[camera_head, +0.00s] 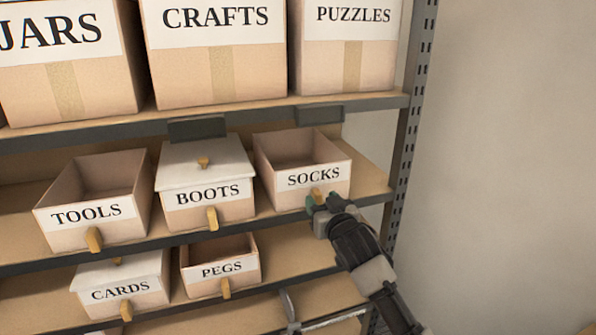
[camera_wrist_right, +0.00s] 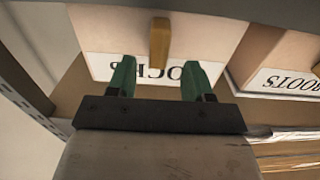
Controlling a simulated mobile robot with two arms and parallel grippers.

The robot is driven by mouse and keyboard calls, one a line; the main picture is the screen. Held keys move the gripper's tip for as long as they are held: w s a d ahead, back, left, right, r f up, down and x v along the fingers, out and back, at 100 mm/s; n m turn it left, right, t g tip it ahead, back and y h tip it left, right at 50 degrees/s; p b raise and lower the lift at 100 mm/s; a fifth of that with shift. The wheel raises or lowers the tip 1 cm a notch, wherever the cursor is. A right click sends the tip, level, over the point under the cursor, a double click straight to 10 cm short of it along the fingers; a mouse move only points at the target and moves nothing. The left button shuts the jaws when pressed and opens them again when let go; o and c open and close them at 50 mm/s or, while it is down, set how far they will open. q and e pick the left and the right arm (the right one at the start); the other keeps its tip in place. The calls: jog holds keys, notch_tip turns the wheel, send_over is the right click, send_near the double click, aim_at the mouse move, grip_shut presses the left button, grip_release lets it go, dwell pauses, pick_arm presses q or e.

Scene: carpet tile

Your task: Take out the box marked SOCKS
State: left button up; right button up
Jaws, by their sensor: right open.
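The open-topped box marked SOCKS (camera_head: 328,183) stands on the middle shelf at the right end of its row, with a small wooden pull on its front. My right gripper (camera_head: 322,203) is open at the lower front of this box. In the right wrist view the picture is upside down, and the SOCKS box (camera_wrist_right: 105,65) fills the upper middle. Its wooden pull (camera_wrist_right: 159,40) appears in line with the gap between the green fingers of the right gripper (camera_wrist_right: 156,76). Whether the fingers are around the pull or short of it, I cannot tell. My left gripper is not in view.
The lidded BOOTS box (camera_head: 235,210) stands left of SOCKS, and the open TOOLS box (camera_head: 62,238) beyond it. CARDS (camera_head: 145,303) and PEGS (camera_head: 203,287) stand below. JARS, CRAFTS and PUZZLES fill the upper shelf (camera_head: 375,102). A slotted post (camera_head: 400,150) rises at the right.

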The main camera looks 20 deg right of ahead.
aim_at(319, 198)
jog(key=w, duration=0.3)
jog(key=shift+w+d, duration=0.1)
jog(key=shift+w, duration=0.05)
grip_shut()
